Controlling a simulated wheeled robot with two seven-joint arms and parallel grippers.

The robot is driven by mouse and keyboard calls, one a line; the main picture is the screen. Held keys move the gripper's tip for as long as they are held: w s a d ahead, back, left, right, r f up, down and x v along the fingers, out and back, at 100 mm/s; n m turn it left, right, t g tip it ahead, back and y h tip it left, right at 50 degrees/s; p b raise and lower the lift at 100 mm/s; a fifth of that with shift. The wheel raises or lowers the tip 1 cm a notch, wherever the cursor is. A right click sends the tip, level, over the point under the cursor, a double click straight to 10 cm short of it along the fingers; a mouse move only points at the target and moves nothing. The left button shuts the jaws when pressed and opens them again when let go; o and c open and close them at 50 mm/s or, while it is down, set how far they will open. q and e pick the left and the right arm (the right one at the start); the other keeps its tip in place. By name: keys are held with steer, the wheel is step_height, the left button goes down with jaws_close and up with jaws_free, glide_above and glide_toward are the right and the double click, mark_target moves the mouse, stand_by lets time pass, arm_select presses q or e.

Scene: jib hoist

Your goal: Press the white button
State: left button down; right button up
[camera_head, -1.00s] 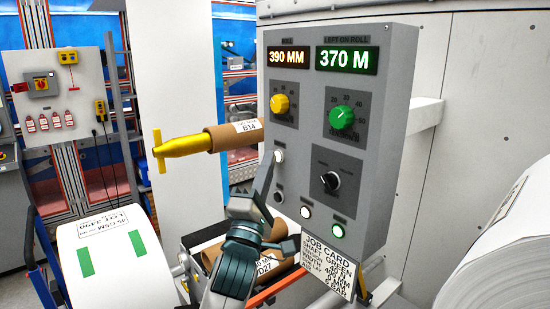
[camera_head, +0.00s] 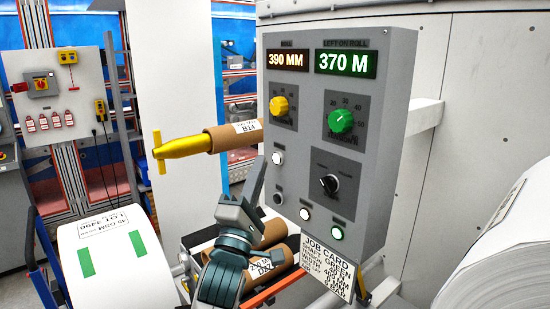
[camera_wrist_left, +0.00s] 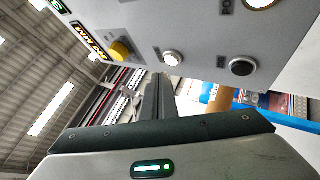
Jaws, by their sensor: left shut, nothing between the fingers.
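The grey control box (camera_head: 390,120) shows several knobs and buttons. One white button (camera_head: 278,158) is on its left side, below the yellow knob (camera_head: 280,105); it also shows in the left wrist view (camera_wrist_left: 172,58). Another white button (camera_head: 305,213) is lower, beside a green-lit button (camera_head: 337,232). My left gripper (camera_head: 261,168) is shut and empty. Its fingertips point up, just left of the upper white button and seemingly apart from it. In the left wrist view the shut fingers (camera_wrist_left: 158,95) end just below and left of that button. My right gripper is not in view.
A black button (camera_head: 278,198) sits under the upper white one, and a black selector knob (camera_head: 330,183) to its right. A cardboard core on a yellow-tipped shaft (camera_head: 185,147) sticks out left of the box. A job card (camera_head: 327,268) hangs below it.

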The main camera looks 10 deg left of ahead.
arm_select(q)
steer(key=s+a, duration=0.1)
steer(key=s+a+p, duration=0.1)
steer(key=s, duration=0.1)
steer(key=shift+s+a, duration=0.25)
steer(key=shift+a, duration=0.05)
stand_by(0.3)
